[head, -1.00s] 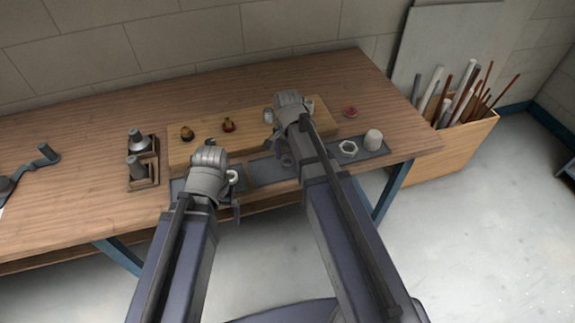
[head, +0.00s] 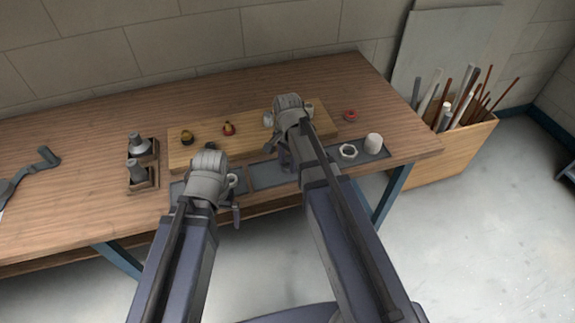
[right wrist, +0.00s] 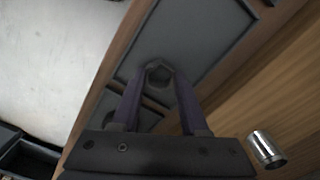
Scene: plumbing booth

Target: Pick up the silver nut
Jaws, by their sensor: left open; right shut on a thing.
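My right gripper (right wrist: 158,88) is shut on a hex nut (right wrist: 158,72), seen between its fingertips in the right wrist view. The nut looks dark grey in the shade there, and the grey tray (right wrist: 205,30) lies behind it. In the head view the right gripper (head: 284,155) is over the middle of the tray strip (head: 268,175), and its arm hides the nut. My left gripper (head: 236,208) is open at the tray's left end, partly hidden by its own wrist. A pale ring-like part (head: 232,180) shows beside it.
A wooden board (head: 205,147) with several fittings lies behind the tray. A silver cylinder (right wrist: 268,150) shows in the right wrist view. A pipe crate (head: 465,150) stands right of the bench.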

